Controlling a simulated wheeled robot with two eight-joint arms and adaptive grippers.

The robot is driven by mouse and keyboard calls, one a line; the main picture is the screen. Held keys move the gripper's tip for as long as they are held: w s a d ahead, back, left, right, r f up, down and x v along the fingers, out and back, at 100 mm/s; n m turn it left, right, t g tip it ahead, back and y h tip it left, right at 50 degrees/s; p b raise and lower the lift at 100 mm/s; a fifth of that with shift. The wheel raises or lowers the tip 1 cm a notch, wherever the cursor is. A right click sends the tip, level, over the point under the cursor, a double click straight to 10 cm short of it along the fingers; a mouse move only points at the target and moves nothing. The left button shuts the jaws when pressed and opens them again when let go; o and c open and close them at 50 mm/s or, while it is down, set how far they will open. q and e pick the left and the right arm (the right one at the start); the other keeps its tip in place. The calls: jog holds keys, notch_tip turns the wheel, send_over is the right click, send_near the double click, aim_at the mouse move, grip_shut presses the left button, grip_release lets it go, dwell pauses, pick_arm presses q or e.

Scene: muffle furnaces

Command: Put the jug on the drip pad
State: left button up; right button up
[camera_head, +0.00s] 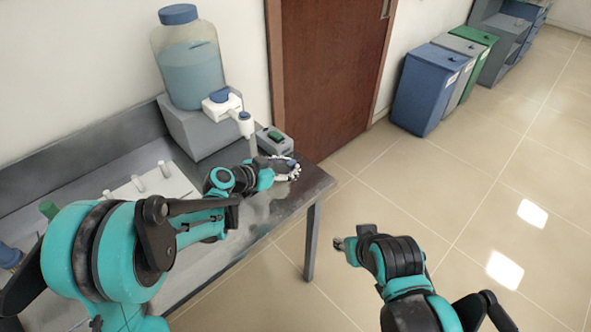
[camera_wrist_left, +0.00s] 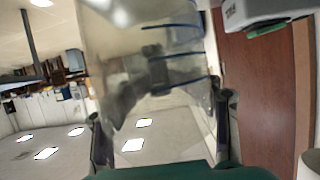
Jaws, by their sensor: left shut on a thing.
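My left gripper (camera_head: 291,172) is over the right end of the grey bench, in front of the tap. In the left wrist view its two fingers are shut on a clear jug (camera_wrist_left: 150,60) with blue lines on its wall. The head view barely shows the jug, as the hand and wrist hide it. I cannot make out the drip pad; the arm covers part of the bench below the tap. My right gripper (camera_head: 340,244) is over the floor, away from the bench; its fingers are too small to read.
A large water bottle (camera_head: 190,70) with a blue cap stands on a grey block, with a white tap (camera_head: 222,105) on its front. A small grey device (camera_head: 275,142) with a green part is behind the left hand. Bins (camera_head: 425,95) are far right.

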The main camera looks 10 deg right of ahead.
pick_arm(q)
jog(key=shift+w+a+f+b, duration=0.15)
jog(key=shift+w+a+f, duration=0.1)
jog(key=shift+w+a, duration=1.3)
jog(key=shift+w+a+f+b, duration=0.25)
jog(key=shift+w+a, duration=0.85)
jog(key=shift+w, duration=0.9)
jog(key=shift+w+a+f+b, duration=0.1)
jog(key=shift+w+a+f, duration=0.15)
jog(key=shift+w+a, duration=1.3)
jog(key=shift+w+d, duration=0.25)
jog(key=shift+f+b, duration=0.45)
jog(key=shift+f, duration=0.1)
jog(key=o, duration=1.4)
jog(key=shift+c, duration=0.2)
jog(key=v, duration=1.2)
jog(key=s+r+n+g+y, duration=0.15)
jog(key=s+n+y, duration=0.35)
jog(key=s, duration=1)
jog(key=s+a+f+n+y, duration=0.2)
jog(key=s+a+n+y, duration=0.1)
jog(key=s, duration=0.5)
jog(key=s+a+f+n+y, duration=0.2)
jog(key=s+a, duration=0.2)
jog(key=s, duration=0.5)
jog(key=shift+a+n+t+y, duration=0.3)
jog(key=shift+n+t+y, duration=0.1)
jog(key=shift+t, duration=0.05)
